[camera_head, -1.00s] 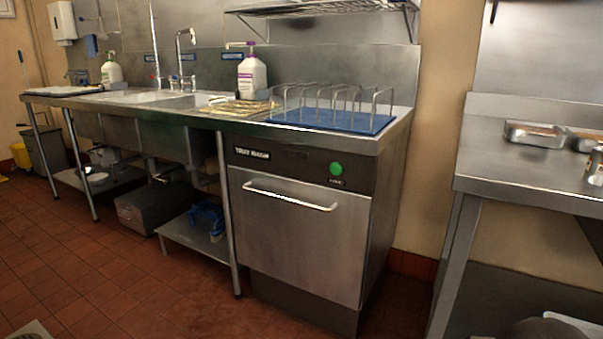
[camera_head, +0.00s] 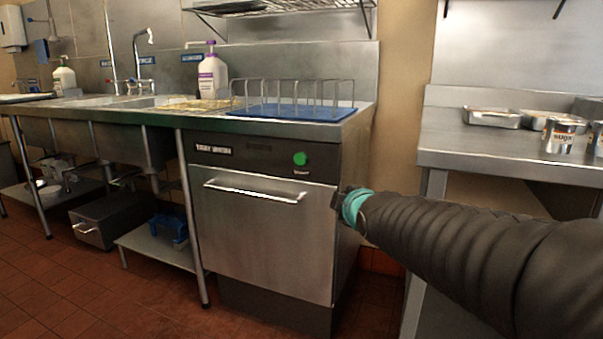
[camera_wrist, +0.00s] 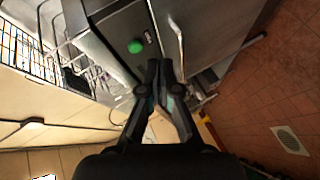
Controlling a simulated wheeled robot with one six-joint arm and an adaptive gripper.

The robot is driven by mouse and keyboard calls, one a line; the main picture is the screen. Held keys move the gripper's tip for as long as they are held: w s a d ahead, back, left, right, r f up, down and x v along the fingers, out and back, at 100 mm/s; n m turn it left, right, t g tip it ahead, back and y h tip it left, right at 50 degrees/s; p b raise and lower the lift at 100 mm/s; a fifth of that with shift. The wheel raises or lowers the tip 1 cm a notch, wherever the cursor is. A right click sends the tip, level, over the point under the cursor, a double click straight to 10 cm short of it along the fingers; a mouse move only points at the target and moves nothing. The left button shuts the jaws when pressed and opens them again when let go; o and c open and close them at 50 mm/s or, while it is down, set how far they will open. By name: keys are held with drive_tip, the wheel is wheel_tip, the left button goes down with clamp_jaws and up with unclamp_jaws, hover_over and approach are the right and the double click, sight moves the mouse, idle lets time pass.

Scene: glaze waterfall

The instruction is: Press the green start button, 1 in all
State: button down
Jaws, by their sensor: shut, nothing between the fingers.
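The green start button (camera_head: 300,158) is a round knob on the dark upper panel of the tray washer (camera_head: 262,235), right of its label. It also shows in the wrist view (camera_wrist: 135,46), above and left of the fingertips. My gripper (camera_wrist: 160,66) is shut and empty, its two dark fingers together at the tips. In the head view my gripper (camera_head: 342,200) is at the end of my arm, below and right of the button and apart from it. Its fingertips are small and dark there, in front of the washer's right edge.
The washer door has a bar handle (camera_head: 254,190) below the button. A blue mat (camera_head: 290,112) with a wire rack lies on top. A steel table (camera_head: 480,160) with trays and tins stands at the right. Red tiled floor (camera_head: 120,290) is open in front.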

sight(297, 165)
drive_tip(key=w+a+n+t+y+b, duration=0.4)
drive_tip(key=w+a+n+y, duration=0.2)
drive_tip(key=w+a+n, duration=0.7)
drive_tip(key=shift+w+a+r+t, duration=0.15)
drive_tip(key=shift+a+r+t, duration=0.2)
drive_tip(key=shift+a, duration=0.45)
drive_tip(key=shift+f, duration=0.1)
drive_tip(key=shift+w+d+p, duration=0.5)
drive_tip(key=shift+w+p, duration=0.35)
drive_tip(key=shift+w, duration=0.55)
drive_tip(key=shift+w+d+p, duration=0.55)
drive_tip(key=shift+w+p, duration=0.25)
drive_tip(key=shift+w, duration=0.55)
drive_tip(key=shift+w+d+p, duration=0.5)
drive_tip(key=shift+w+p, duration=0.35)
drive_tip(key=shift+w, duration=0.55)
drive_tip(key=shift+w+f, duration=0.1)
drive_tip(key=shift+w+d+b, duration=0.15)
drive_tip(key=shift+w+b, duration=0.15)
drive_tip(key=shift+b, duration=0.15)
